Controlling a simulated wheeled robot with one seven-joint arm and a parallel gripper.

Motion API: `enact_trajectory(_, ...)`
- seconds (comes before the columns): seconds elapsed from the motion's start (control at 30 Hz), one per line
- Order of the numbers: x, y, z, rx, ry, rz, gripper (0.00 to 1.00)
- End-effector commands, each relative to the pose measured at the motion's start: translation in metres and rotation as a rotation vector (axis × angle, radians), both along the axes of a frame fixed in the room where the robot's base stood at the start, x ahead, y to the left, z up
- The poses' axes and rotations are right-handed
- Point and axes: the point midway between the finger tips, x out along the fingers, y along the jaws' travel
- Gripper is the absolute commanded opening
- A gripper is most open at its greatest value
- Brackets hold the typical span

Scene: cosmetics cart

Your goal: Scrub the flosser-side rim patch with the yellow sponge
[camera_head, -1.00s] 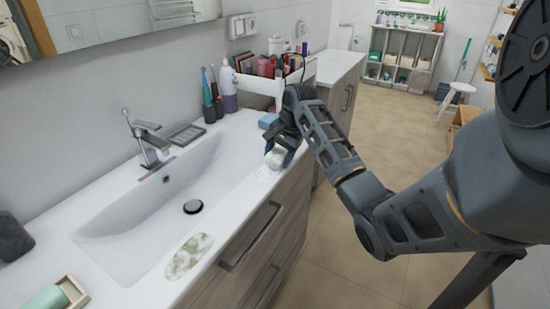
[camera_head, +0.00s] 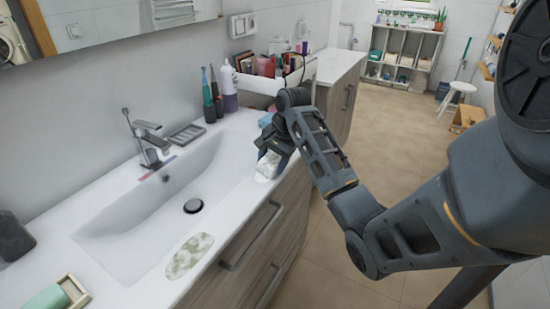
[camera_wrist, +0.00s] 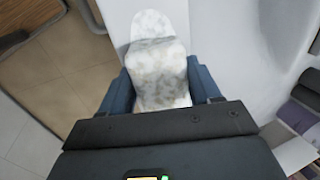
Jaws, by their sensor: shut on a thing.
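My gripper (camera_head: 270,155) is shut on a block-shaped sponge. The sponge (camera_wrist: 162,78) looks whitish and mottled with faint yellow-green between the blue fingers in the wrist view. In the head view the sponge (camera_head: 267,166) is a pale block at the sink counter's front rim, below the gripper. A pale, stained patch (camera_wrist: 158,22) shows just beyond the sponge in the wrist view; the sponge overlaps its near end. Whether they touch is hard to tell. Another mottled green-white patch (camera_head: 189,256) lies on the nearer front rim.
A blue sponge (camera_head: 266,119) sits behind the gripper, partly hidden. A purple-and-white bottle (camera_head: 229,88) and toothbrush-like handles (camera_head: 212,94) stand at the back, near a full white organizer (camera_head: 260,84). The basin (camera_head: 150,215) is open to the left. A green roll in a wooden tray (camera_head: 62,298) stands near left.

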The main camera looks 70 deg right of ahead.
Motion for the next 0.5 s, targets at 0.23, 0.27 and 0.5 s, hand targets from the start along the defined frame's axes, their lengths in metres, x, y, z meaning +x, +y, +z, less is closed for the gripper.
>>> enact_trajectory(0.23,0.004,0.014,-0.001,-0.001,-0.001,0.001,0.38)
enact_trajectory(0.27,0.004,0.016,-0.001,0.0,-0.001,0.001,0.38)
enact_trajectory(0.5,0.009,0.035,-0.002,0.001,0.0,0.001,0.38)
